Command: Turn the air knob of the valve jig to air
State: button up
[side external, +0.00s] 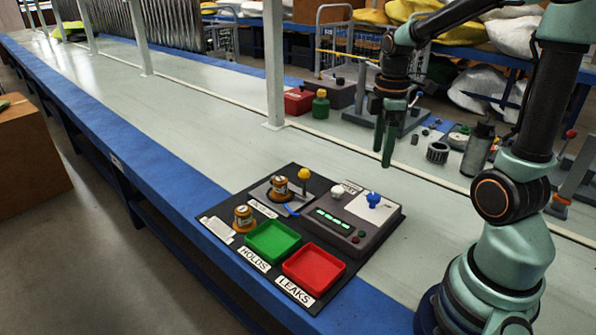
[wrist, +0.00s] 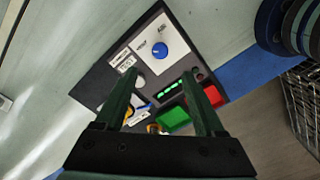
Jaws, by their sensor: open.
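The valve jig is a dark grey box (side external: 352,232) on a black board near the bench's front edge. Its blue air knob (side external: 374,200) stands on a white plate (side external: 388,211) at the box's right end. In the wrist view the blue knob (wrist: 160,50) lies beyond the fingertips, beside small lettering that seems to read AIR and VENT; its pointer setting is too small to tell. My gripper (side external: 384,155) is open and empty, pointing down above the bench behind the jig, apart from the knob. Its two green fingers frame the jig in the wrist view (wrist: 160,78).
A white knob (side external: 337,192), green lights (side external: 333,218), a yellow-topped lever (side external: 304,174) and amber pump parts (side external: 243,216) share the board with a green tray (side external: 272,242) and a red tray (side external: 314,270). Tools and bottles (side external: 478,150) stand behind right. Bench left is clear.

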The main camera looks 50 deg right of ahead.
aim_at(374, 196)
notch_tip(374, 196, down, 12)
jog(key=shift+r, duration=0.2)
dwell(0.4)
grip_shut()
